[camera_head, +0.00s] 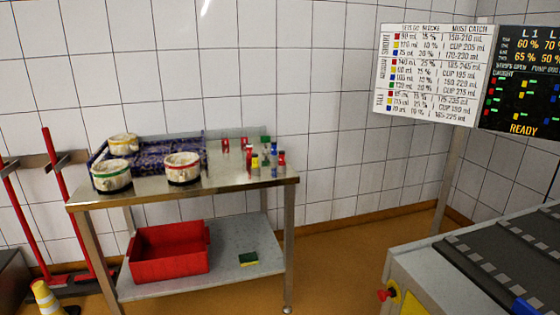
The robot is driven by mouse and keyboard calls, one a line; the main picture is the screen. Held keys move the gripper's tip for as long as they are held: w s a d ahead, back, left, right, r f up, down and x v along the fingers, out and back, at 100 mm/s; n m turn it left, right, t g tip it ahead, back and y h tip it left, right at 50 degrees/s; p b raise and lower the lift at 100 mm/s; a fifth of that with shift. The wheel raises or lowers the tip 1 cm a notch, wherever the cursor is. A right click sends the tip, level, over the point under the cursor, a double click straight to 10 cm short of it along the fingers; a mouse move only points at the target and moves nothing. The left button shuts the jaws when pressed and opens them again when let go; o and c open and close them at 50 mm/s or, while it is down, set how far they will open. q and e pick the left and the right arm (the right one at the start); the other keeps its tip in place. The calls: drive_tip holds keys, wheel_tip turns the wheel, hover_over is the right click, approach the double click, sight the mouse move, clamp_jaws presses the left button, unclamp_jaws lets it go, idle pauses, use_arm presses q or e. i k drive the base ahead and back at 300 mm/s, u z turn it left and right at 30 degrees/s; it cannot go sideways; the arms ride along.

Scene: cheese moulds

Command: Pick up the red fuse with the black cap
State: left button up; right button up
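Several small coloured pieces stand in a cluster at the right end of the steel table (222,184). Red ones show at the back (225,146), at the left of the cluster (249,156) and at its right edge (281,158). They are too small for me to tell which, if any, is the red fuse with the black cap. A yellow piece (254,161) and a green piece (265,139) are among them. Neither of my grippers is in view, and nothing touches the pieces.
White moulds (111,180) with coloured bands stand at the table's left around a dark blue crate (150,147). A red bin (170,256) and a sponge (248,259) are on the lower shelf. A grey machine (450,250) stands right; floor between is clear.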

sight(281, 162)
drive_tip(key=z, duration=0.25)
drive_tip(key=i, duration=1.4)
drive_tip(key=u, duration=0.4)
drive_tip(key=i, duration=0.9)
drive_tip(key=u, duration=0.35)
